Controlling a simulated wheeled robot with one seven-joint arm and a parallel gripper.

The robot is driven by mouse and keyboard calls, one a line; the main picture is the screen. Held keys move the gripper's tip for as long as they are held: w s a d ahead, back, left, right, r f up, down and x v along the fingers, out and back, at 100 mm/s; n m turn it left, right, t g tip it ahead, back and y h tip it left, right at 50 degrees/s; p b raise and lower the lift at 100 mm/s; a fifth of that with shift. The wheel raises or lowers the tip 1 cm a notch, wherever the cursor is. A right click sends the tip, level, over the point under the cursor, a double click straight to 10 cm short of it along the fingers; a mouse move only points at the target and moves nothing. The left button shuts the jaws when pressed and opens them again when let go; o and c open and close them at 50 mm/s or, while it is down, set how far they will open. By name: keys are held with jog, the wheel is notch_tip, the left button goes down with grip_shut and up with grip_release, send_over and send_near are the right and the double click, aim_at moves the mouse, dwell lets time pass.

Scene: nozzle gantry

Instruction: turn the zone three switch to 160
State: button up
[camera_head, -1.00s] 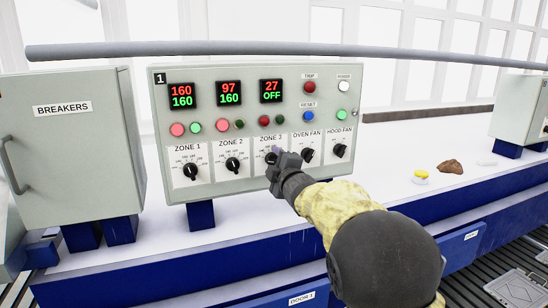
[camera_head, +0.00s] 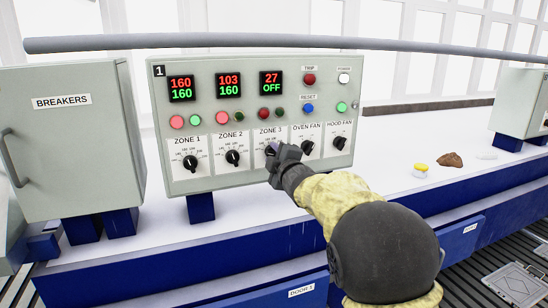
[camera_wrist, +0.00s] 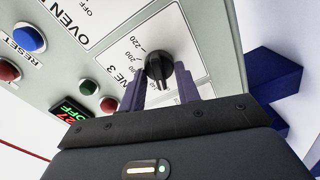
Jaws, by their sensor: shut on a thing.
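The zone three switch is a black rotary knob (camera_wrist: 160,68) on a white dial plate in the wrist view. My gripper (camera_wrist: 160,84) has its two purple fingers on either side of the knob and is shut on it. In the head view, my gripper (camera_head: 277,151) covers most of this switch and its dial. The zone 3 display (camera_head: 271,84) reads 27 in red and OFF in green. Part of the scale, including 220 and 200, shows beside the knob. Which mark the knob points to is not clear.
The control panel (camera_head: 215,179) also carries the zone 1 knob (camera_head: 190,163), the zone 2 knob (camera_head: 233,158), the oven fan knob (camera_head: 308,147) and the hood fan knob (camera_head: 339,144). A grey rail (camera_head: 220,41) runs above. The breakers cabinet (camera_head: 75,150) stands at left.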

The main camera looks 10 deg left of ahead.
jog(key=shift+f+m, duration=0.1)
jog(key=shift+m, duration=0.2)
jog(key=m+b, duration=0.2)
jog(key=m, duration=0.3)
jog(key=shift+d+b, duration=0.1)
jog(key=shift+b, duration=0.3)
jog(key=m, duration=0.3)
jog(key=m+b, duration=0.1)
jog(key=m, duration=0.1)
jog(key=shift+w+d+r+m, duration=0.1)
jog(key=shift+r+m, duration=0.1)
jog(key=shift+m, duration=0.2)
jog(key=o, duration=1)
jog(key=shift+c, duration=0.2)
